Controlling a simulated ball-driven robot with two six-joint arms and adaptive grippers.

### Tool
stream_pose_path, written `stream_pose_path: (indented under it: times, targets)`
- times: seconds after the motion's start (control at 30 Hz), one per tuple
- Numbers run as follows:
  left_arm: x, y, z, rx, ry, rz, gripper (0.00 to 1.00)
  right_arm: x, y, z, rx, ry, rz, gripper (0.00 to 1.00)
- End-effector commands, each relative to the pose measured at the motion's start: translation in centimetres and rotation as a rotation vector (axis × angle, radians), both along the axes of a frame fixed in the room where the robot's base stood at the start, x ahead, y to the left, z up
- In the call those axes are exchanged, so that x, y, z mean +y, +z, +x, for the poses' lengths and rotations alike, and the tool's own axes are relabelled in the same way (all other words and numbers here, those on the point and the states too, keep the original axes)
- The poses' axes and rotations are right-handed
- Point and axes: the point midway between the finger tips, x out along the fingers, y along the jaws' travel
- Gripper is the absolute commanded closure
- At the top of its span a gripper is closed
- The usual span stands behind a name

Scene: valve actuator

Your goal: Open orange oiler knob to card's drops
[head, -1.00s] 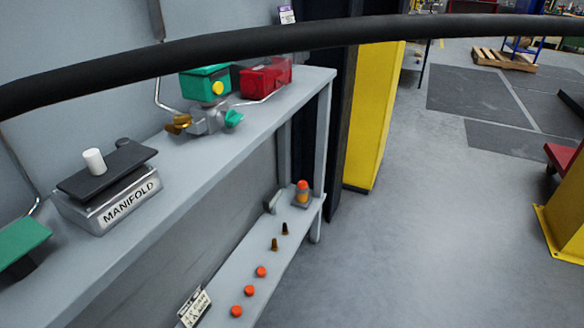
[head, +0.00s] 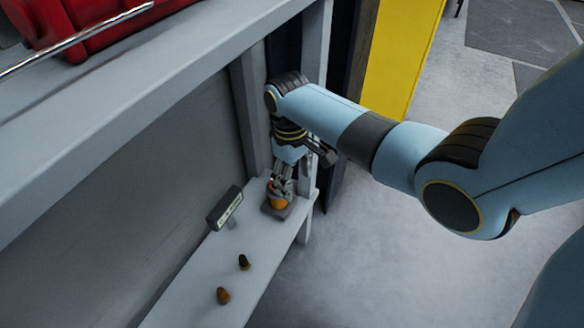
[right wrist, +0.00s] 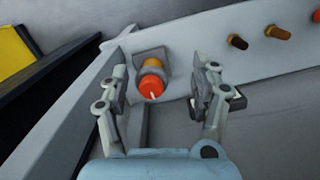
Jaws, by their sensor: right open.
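The orange oiler knob (right wrist: 149,85) is a red-orange cap with a pale pointer line, on an amber body with a grey base plate at the end of the lower shelf. It also shows partly in the head view (head: 278,203), under my right gripper. My right gripper (head: 283,187) points down at the oiler. In the right wrist view my right gripper (right wrist: 171,90) is open, its fingers on either side of the knob with a visible gap on the right. A small dark card stand (head: 226,209) is beside the oiler; its writing is too small to read. My left gripper is out of view.
Two dark brown-gold plugs (head: 233,279) stand on the lower shelf (head: 200,300). A frame leg (head: 306,225) is close beside the oiler. The upper shelf (head: 160,90) with a red box (head: 90,30) overhangs at left. Open floor lies to the right.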

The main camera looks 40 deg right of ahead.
Motion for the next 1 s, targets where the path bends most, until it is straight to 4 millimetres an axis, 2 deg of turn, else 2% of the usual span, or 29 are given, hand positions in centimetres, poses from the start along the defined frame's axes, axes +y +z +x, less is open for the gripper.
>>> stream_pose_path:
  times: [0.03,0.1,0.2,0.27,0.37,0.67,0.8,1.0]
  targets:
    - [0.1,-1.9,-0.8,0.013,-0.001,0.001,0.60,0.0,-0.1,2.3,-0.029,0.004,0.001,0.36]
    - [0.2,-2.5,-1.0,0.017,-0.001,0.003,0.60,-0.1,1.1,4.6,-0.063,0.006,0.002,0.36]
    - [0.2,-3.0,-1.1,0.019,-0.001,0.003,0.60,-0.2,1.8,6.2,-0.091,0.006,0.000,0.36]
    - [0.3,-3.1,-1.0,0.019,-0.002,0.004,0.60,-0.2,1.6,6.6,-0.097,0.006,0.000,0.36]
    - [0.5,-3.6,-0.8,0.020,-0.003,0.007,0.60,-0.2,0.3,6.6,-0.098,0.006,0.000,0.36]
    - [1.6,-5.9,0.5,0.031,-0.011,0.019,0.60,-0.2,-6.5,6.4,-0.096,0.006,-0.001,0.36]
    - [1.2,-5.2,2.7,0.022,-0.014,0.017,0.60,-0.2,-7.4,6.5,-0.099,0.006,0.000,0.36]
    - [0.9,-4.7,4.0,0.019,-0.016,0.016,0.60,-0.2,-8.2,6.5,-0.099,0.006,0.000,0.36]
